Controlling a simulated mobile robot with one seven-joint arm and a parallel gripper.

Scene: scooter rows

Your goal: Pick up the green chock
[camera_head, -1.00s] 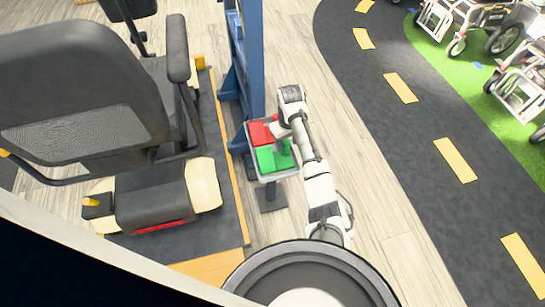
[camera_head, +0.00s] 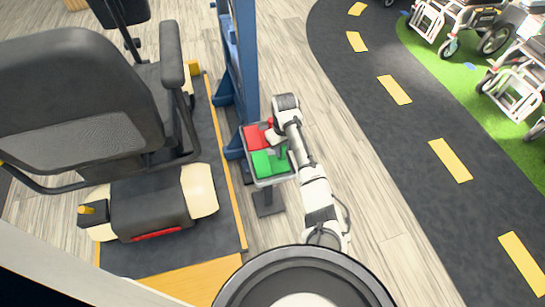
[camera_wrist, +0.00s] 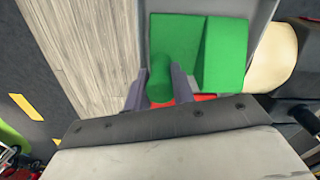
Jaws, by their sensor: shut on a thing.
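The green chock (camera_head: 264,163) sits in a grey tray on a post, beside the blue frame, in the head view. It has a wedge-shaped body and an upright round handle. In the wrist view the green chock (camera_wrist: 222,55) fills the upper middle. My gripper (camera_wrist: 160,85) has one finger on each side of the green handle and is shut on it. In the head view my gripper (camera_head: 278,143) is over the tray and mostly hidden by my wrist. I cannot tell whether the chock touches the tray floor.
A red chock (camera_head: 256,138) lies behind the green one in the same grey tray (camera_head: 275,181). A blue frame (camera_head: 240,75) stands close behind. A scooter (camera_head: 150,200) on a dark mat is to the left. Bare wooden floor lies right of my arm.

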